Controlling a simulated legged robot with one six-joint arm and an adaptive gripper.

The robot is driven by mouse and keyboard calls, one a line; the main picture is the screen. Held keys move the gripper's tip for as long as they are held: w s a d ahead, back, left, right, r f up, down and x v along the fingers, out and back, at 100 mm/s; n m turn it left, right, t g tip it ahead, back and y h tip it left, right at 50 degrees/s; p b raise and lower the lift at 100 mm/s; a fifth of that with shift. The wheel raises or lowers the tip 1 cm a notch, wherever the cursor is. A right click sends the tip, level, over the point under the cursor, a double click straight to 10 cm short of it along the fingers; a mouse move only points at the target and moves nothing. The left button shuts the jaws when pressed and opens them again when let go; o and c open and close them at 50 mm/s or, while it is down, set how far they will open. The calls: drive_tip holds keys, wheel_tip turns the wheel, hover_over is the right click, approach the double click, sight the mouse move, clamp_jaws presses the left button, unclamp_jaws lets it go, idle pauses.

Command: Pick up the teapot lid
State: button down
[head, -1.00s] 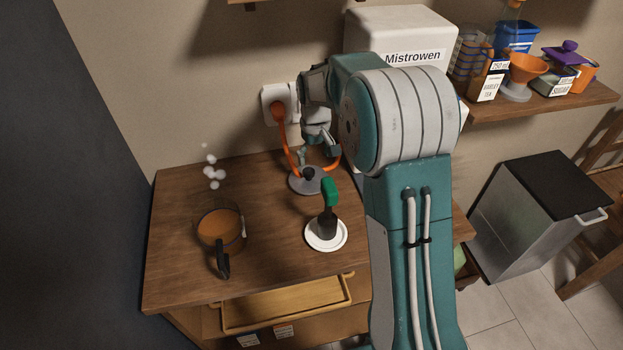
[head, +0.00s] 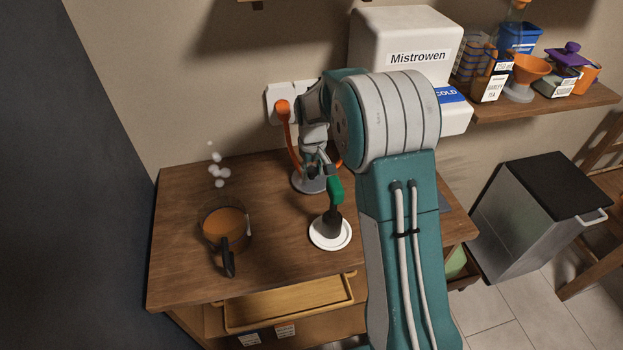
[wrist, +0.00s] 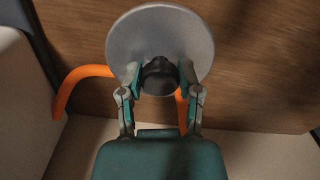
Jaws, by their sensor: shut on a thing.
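The teapot lid is a grey round disc (head: 300,184) with a black knob, at the back of the wooden counter near the wall. In the wrist view the lid (wrist: 145,32) fills the upper middle, its knob (wrist: 160,82) between my fingers. My gripper (wrist: 160,72) is shut on that knob; it also shows in the head view (head: 316,170), where it partly hides the lid. I cannot tell whether the lid is clear of the surface below. A glass teapot (head: 226,222) with brown liquid and a black handle stands open at the left, white puffs above it.
An orange cord (head: 291,150) runs from the wall socket down beside the lid. A white saucer (head: 318,241) holds a dark, green-handled item (head: 335,195) close in front of my gripper. A white Mistrowen dispenser (head: 385,35) stands at the back right. The counter's left is mostly clear.

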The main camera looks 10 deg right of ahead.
drive_tip(key=shift+d, duration=0.1)
drive_tip(key=shift+r, duration=0.4)
wheel_tip(320, 180, up, 9)
drive_tip(key=shift+r, duration=0.1)
idle(0.5)
wheel_tip(320, 180, up, 5)
hover_over(313, 170)
idle(0.4)
drive_tip(key=shift+s, duration=0.1)
